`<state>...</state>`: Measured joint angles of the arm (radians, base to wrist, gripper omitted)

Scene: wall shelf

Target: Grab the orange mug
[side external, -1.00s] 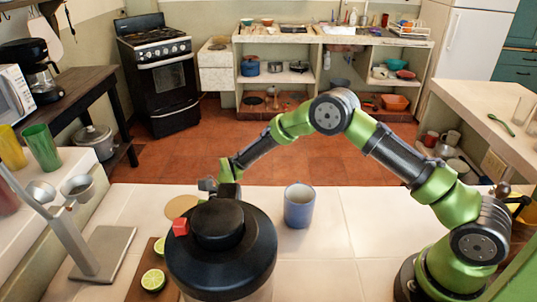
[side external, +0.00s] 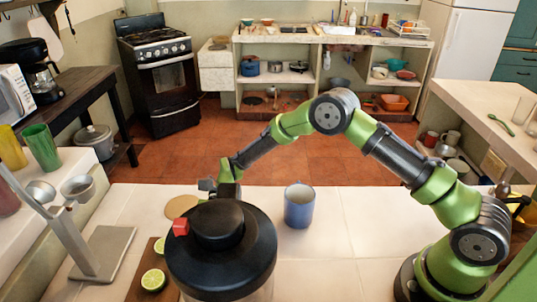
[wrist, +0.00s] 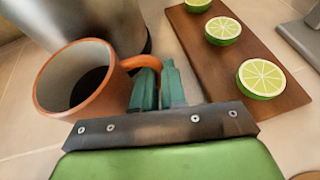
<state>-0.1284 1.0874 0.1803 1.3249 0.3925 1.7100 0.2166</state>
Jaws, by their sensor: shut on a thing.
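The orange mug (wrist: 114,100) stands at the left in the wrist view, with a dark inside and its handle on the right. My gripper (wrist: 158,88) has its two green fingers close together at the handle, shut on it. The handle's lower part is hidden by the fingers. In the side external view the black-lidded jar hides the orange mug and my fingertips; only my wrist shows above the lid.
A wooden board (wrist: 232,62) with lime halves (wrist: 261,78) lies right of the gripper. A large jar with a black lid (side external: 222,250) stands close to the mug. A blue mug (side external: 299,207) stands to the right on the tiled counter (side external: 350,240), which is otherwise clear there.

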